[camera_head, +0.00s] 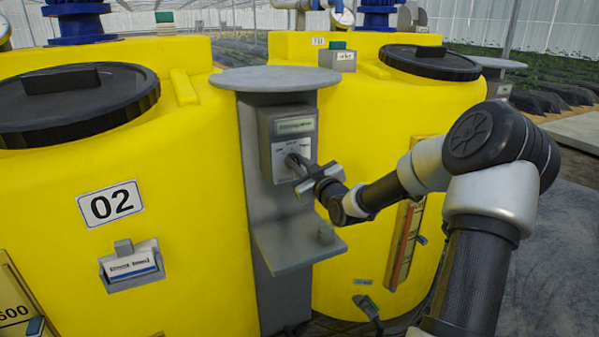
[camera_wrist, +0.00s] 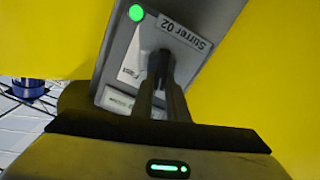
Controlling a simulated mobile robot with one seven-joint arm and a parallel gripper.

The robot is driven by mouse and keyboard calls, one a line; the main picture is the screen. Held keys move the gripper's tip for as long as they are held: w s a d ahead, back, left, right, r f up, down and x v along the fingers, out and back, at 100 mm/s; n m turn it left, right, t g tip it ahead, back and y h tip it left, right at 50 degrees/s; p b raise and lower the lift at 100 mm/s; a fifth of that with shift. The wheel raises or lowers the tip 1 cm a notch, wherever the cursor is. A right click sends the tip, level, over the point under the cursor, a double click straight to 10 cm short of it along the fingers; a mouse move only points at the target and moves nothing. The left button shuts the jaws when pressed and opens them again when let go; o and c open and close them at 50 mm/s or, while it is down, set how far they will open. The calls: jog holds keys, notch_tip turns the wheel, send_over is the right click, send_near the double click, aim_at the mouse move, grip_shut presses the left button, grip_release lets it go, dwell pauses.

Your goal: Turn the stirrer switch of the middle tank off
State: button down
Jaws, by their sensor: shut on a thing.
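The stirrer switch box (camera_head: 289,140) is grey with a pale dial plate and is mounted on a grey post right of the yellow tank marked 02 (camera_head: 112,204). In the wrist view its plate (camera_wrist: 186,38) reads "Stirrer 02", and a green lamp (camera_wrist: 137,13) is lit near it. My gripper (camera_head: 302,168) is at the front of the box. In the wrist view my gripper's fingers (camera_wrist: 160,88) are shut on the switch knob at the plate. The fingers cover most of the knob, so its setting cannot be read.
A grey round top (camera_head: 275,79) caps the post, and a grey shelf (camera_head: 290,245) juts out below the box. A second yellow tank (camera_head: 345,115) stands behind my arm to the right. The grey floor at the far right is clear.

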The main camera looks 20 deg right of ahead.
jog(key=shift+a+f+n+b, duration=0.15)
jog(key=shift+n+b, duration=1)
jog(key=shift+n, duration=0.1)
jog(key=shift+a+f+n+b, duration=0.1)
jog(key=shift+a+n+b, duration=0.05)
jog(key=shift+n+b, duration=1.05)
jog(key=shift+n, duration=0.25)
jog(key=c, duration=1.7)
grip_release()
jog(key=shift+c, duration=0.2)
jog(key=s+p, duration=0.2)
jog(key=s, duration=1.5)
jog(key=shift+s+d, duration=0.25)
jog(key=shift+d, duration=0.05)
